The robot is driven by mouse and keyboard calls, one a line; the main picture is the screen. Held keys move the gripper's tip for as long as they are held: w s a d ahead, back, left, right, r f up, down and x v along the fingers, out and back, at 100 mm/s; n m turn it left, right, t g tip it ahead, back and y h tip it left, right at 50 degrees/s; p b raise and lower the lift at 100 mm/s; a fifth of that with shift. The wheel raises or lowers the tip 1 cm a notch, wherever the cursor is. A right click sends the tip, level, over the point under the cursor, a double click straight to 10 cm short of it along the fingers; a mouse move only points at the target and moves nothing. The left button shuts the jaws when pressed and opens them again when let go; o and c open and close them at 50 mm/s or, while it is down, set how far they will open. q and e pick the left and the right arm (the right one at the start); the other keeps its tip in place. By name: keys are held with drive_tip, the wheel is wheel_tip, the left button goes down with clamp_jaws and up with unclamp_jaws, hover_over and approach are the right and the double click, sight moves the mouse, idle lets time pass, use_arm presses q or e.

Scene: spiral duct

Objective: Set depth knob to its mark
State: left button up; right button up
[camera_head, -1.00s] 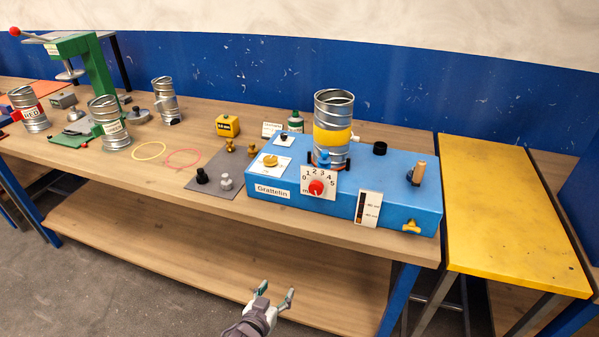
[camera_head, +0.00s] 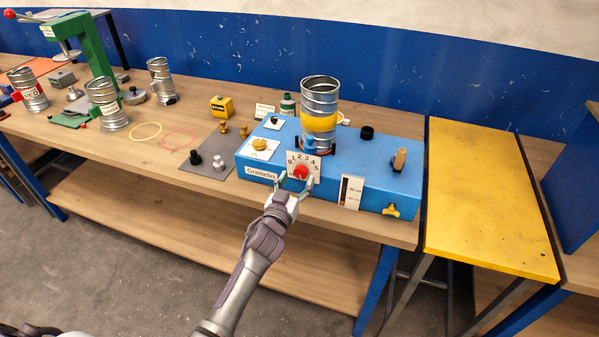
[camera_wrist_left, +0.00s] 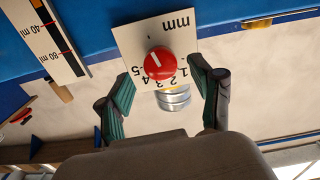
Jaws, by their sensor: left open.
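The red depth knob (camera_head: 300,172) sits on a white dial plate (camera_head: 292,158), numbered 0 to 5 with "mm", on the front of the blue Grattelin machine (camera_head: 349,163). In the left wrist view the knob (camera_wrist_left: 159,63) shows a short white pointer line; the number it points to I cannot tell. My left gripper (camera_head: 295,183) is open in front of the dial. In the wrist view its fingers (camera_wrist_left: 162,85) stand on either side of the knob, apart from it. My right gripper is not in view.
A metal duct (camera_head: 319,98) with a yellow band stands on the machine. A scale label (camera_head: 350,191) and a yellow tap (camera_head: 391,211) are right of the dial. A grey mat (camera_head: 211,158) with small knobs lies left. A yellow table (camera_head: 490,200) stands right.

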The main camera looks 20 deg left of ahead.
sight(301, 172)
use_arm(q)
drive_tip(key=shift+w, duration=1.45)
drive_tip(key=shift+c, duration=0.3)
drive_tip(key=c, duration=1.1)
